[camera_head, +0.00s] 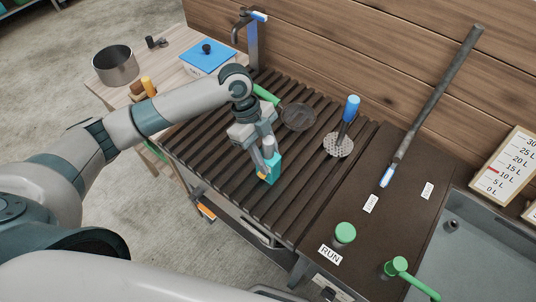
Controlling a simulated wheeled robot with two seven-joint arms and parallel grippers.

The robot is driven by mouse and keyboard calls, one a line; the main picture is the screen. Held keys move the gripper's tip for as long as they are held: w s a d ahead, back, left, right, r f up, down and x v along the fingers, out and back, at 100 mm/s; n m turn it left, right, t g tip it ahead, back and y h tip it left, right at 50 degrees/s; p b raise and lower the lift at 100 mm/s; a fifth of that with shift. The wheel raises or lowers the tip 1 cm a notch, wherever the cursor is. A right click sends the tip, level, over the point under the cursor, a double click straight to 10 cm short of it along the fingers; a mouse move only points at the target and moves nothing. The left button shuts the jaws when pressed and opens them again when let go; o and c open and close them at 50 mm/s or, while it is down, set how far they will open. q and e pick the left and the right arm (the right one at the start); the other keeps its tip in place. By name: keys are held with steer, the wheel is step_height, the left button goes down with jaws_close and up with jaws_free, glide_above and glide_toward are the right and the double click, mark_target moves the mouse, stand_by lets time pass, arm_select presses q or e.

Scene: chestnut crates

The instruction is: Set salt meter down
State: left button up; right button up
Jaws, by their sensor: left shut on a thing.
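The salt meter appears to be the small teal device (273,168) with an orange-yellow patch low on its side. My left gripper (266,158) is shut on it from above, over the dark slatted rack. The meter looks upright, with its base at or very near the slats; I cannot tell whether it touches. The fingers hide part of it. My right gripper is not in view.
The slatted rack (222,144) has free slats around the meter. A green-handled strainer (298,117) and a blue-handled skimmer (338,145) lie behind. A dark panel with green knobs (345,233) and a sink (490,245) are right.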

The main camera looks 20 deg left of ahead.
arm_select(q)
steer(key=shift+f, duration=0.1)
steer(key=o, duration=1.2)
steer(key=shift+b+v, duration=1.75)
steer(key=shift+v, duration=4.35)
